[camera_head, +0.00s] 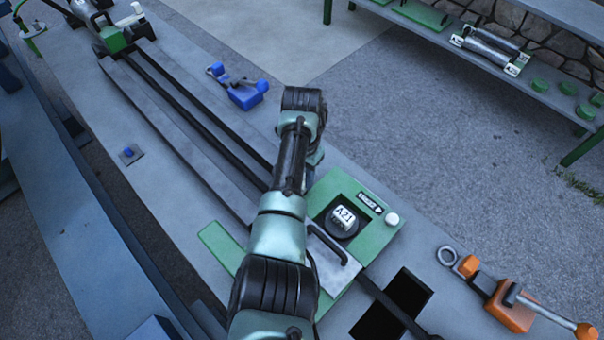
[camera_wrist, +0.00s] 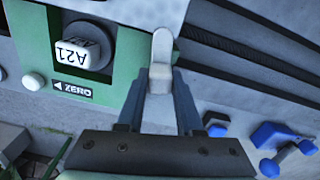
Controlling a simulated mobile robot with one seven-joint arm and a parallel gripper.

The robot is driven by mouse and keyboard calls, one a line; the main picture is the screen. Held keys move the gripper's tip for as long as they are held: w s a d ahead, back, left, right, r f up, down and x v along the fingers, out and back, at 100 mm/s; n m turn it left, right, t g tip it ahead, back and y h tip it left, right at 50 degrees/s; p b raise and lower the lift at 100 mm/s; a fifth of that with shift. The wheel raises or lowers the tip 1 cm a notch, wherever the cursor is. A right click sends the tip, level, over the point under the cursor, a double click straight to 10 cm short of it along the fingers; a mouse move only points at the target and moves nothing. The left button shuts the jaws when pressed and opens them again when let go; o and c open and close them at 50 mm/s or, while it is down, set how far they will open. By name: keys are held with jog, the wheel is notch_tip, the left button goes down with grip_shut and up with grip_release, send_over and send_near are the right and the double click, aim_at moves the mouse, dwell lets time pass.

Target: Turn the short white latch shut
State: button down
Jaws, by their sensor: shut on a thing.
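The short white latch (camera_wrist: 162,52) shows in the wrist view, at the edge of the green counter housing (camera_wrist: 125,52). It points up the picture, away from my gripper. My gripper (camera_wrist: 160,98) is shut on the latch's near part, with one dark finger on each side. The latch's far rounded end sticks out beyond the fingertips. In the head view my arm covers the latch and the fingers. The green housing (camera_head: 378,238) shows there just right of my arm.
The housing carries a counter drum (camera_head: 343,220) reading A21, a ZERO label and a white button (camera_head: 392,219). A blue clamp (camera_head: 245,95) lies beyond my arm. An orange clamp (camera_head: 510,308) with a long lever stands at right. A dark square opening (camera_head: 408,291) is near it.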

jog(key=shift+m, duration=1.1)
jog(key=c, duration=0.6)
grip_release()
jog(key=shift+o, duration=0.2)
notch_tip(320, 180, up, 13)
